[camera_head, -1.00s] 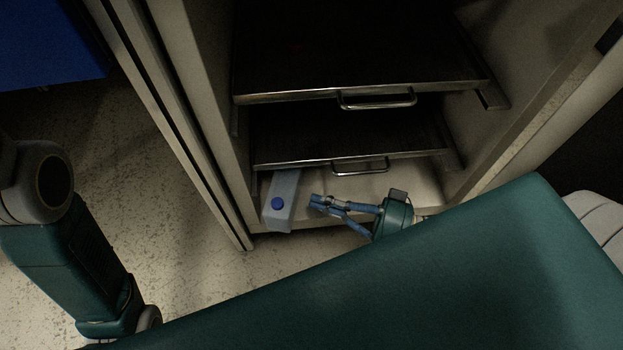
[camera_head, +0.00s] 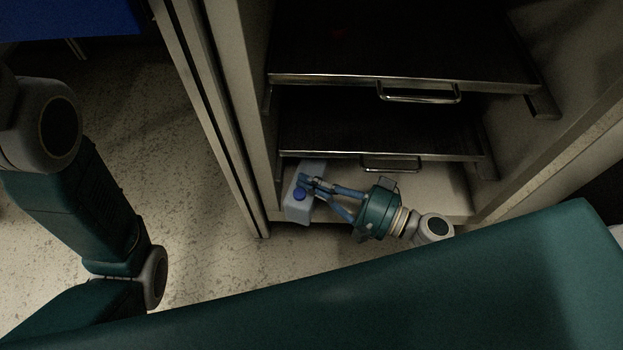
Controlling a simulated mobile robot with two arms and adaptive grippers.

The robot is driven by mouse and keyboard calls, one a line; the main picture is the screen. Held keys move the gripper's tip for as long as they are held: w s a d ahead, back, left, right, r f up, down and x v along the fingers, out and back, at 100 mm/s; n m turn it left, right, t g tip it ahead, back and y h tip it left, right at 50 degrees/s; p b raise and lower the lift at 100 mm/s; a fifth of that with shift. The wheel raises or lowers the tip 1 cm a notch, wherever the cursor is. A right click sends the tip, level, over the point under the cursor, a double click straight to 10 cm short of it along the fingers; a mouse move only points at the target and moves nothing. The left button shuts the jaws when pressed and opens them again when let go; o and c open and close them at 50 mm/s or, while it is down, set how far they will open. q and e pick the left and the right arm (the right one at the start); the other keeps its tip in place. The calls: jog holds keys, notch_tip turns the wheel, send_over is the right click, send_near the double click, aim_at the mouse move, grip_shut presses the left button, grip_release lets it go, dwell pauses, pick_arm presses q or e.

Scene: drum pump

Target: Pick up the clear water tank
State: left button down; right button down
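The clear water tank (camera_head: 298,213) is a pale, translucent container with a blue cap, standing on the floor of the cabinet at its left front. My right gripper (camera_head: 311,185) reaches in from the right, and its fingertips overlap the tank's upper part beside the blue cap. I cannot tell whether the fingers touch the tank or how far apart they are. Part of the tank is hidden behind the fingers and under the lower shelf. My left arm shows at the left, but its gripper is out of view.
Two dark pull-out shelves with metal handles, the upper (camera_head: 400,50) and the lower (camera_head: 380,125), sit above the tank. The cabinet's left wall (camera_head: 237,100) stands close to the tank. Speckled floor (camera_head: 205,240) lies open in front. A blue object (camera_head: 70,18) is at the top left.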

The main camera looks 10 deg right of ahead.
aim_at(308, 201)
jog(key=shift+s+a, duration=0.35)
jog(key=shift+s, duration=0.45)
jog(key=shift+s+a, duration=0.35)
jog(key=shift+s, duration=0.45)
